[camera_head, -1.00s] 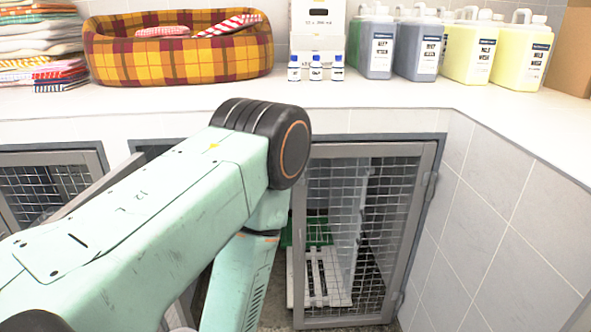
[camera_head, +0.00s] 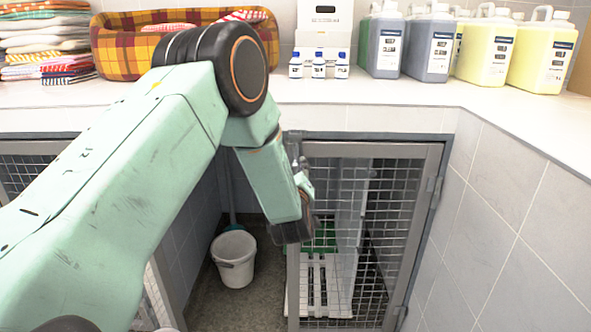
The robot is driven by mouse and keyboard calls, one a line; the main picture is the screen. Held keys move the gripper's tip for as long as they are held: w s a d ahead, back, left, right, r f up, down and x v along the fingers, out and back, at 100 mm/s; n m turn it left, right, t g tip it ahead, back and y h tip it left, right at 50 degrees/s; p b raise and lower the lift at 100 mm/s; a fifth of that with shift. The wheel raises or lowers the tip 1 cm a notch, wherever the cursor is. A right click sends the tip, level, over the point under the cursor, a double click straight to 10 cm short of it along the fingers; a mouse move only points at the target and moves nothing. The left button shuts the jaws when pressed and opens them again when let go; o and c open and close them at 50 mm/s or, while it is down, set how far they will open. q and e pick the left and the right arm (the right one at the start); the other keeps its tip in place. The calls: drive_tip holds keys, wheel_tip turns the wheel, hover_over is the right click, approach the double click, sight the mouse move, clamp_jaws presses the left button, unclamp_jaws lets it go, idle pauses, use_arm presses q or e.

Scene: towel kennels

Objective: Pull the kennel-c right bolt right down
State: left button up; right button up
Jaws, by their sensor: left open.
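A mesh kennel door (camera_head: 365,240) in a grey frame stands at the right under the counter, hinged on its right side. No kennel letter is readable. My left arm comes in from the left and bends down in front of the kennels. No bolt can be made out clearly; that corner is crowded by the gripper. My right gripper is not in view.
A white bucket (camera_head: 234,258) stands in the open kennel bay to the left. A white slatted rack (camera_head: 318,290) is behind the mesh. The counter (camera_head: 400,115) above holds jugs (camera_head: 430,45), small bottles (camera_head: 319,66), a plaid pet bed (camera_head: 118,48) and folded towels (camera_head: 45,45).

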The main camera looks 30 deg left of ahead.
sight(295, 161)
use_arm(q)
drive_tip(key=shift+x, duration=0.95)
drive_tip(key=shift+w+a+b, duration=0.3)
drive_tip(key=shift+w+a, duration=0.05)
drive_tip(key=shift+w, duration=0.1)
drive_tip(key=shift+d+r, duration=0.1)
drive_tip(key=shift+d, duration=0.05)
drive_tip(key=shift+c, duration=0.6)
clamp_jaws()
